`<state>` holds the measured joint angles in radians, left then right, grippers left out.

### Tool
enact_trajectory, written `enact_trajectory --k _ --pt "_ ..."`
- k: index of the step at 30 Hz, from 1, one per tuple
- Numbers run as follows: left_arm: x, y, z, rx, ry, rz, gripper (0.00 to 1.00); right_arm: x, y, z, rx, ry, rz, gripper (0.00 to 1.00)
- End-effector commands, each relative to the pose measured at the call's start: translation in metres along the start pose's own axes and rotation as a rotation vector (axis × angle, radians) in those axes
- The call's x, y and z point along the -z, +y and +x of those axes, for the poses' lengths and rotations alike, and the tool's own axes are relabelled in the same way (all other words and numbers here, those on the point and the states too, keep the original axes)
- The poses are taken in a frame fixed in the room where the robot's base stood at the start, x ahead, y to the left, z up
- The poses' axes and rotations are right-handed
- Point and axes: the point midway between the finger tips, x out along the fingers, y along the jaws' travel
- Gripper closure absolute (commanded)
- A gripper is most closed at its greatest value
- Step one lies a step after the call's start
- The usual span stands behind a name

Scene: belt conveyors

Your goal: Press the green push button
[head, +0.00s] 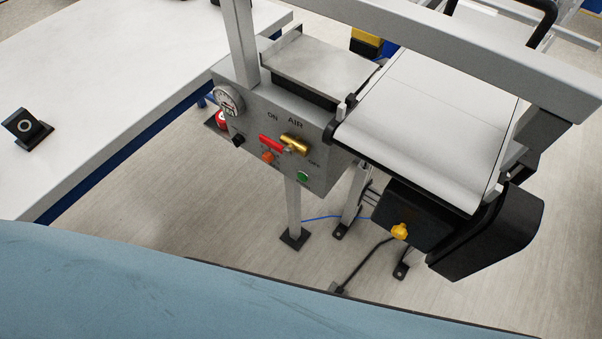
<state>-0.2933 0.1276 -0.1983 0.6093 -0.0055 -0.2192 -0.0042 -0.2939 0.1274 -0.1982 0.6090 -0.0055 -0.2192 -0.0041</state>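The green push button (303,176) is small and round.
A belt conveyor (430,125) stands to the right, a white table (110,80) to the left. A grey rail crosses above.

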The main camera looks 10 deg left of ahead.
Motion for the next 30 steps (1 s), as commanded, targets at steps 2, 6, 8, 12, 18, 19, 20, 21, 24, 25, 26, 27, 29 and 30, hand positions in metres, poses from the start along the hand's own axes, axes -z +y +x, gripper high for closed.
enact_trajectory --k 2,6,8,12,18,19,20,21,24,25,26,27,29,30 --pt "0.0001 0.0001 0.0000 0.000 0.000 0.000 0.53 0.0001 0.0000 0.0000 0.000 0.000 0.000 1.00" --pt "0.0001 0.0001 0.0000 0.000 0.000 0.000 0.53 0.0001 0.0000 0.0000 0.000 0.000 0.000 1.00" --pt "0.0002 0.0001 0.0000 0.000 0.000 0.000 0.53 0.0001 0.0000 0.0000 0.000 0.000 0.000 1.00" --pt "0.0002 0.0001 0.0000 0.000 0.000 0.000 0.53 0.0002 0.0000 0.0000 0.000 0.000 0.000 1.00" --pt "0.0003 0.0002 0.0000 0.000 0.000 0.000 0.79 0.0003 -0.0001 0.0000 0.000 0.000 0.000 1.00" --pt "0.0002 0.0002 0.0000 0.000 0.000 0.000 0.83 0.0003 -0.0001 0.0000 0.000 0.000 0.000 1.00" --pt "0.0003 0.0002 0.0000 0.000 0.000 0.000 0.87 0.0004 0.0000 0.0000 0.000 0.001 0.000 1.00" --pt "0.0003 0.0002 0.0000 0.000 0.000 0.000 0.92 0.0004 0.0000 0.0000 0.000 0.001 0.000 1.00" --pt "0.0003 0.0002 0.0000 0.000 0.000 0.000 1.00 0.0005 -0.0001 0.0000 0.000 0.001 0.000 1.00" --pt "0.0003 0.0002 0.0000 0.000 0.000 0.000 1.00 0.0006 -0.0001 0.0000 0.000 0.001 0.000 1.00" --pt "0.0003 0.0002 0.0000 0.000 0.000 0.000 1.00 0.0006 0.0000 0.0000 0.000 0.001 0.000 1.00" --pt "0.0003 0.0002 0.0000 0.000 0.000 0.000 1.00 0.0006 0.0000 0.0000 0.000 0.001 0.000 1.00" --pt "0.0003 0.0002 0.0000 0.000 0.001 0.000 1.00 0.0007 -0.0001 0.0000 0.000 0.001 0.000 1.00" --pt "0.0003 0.0002 0.0000 0.000 0.001 0.000 1.00 0.0007 -0.0001 0.0000 0.000 0.001 0.000 1.00"
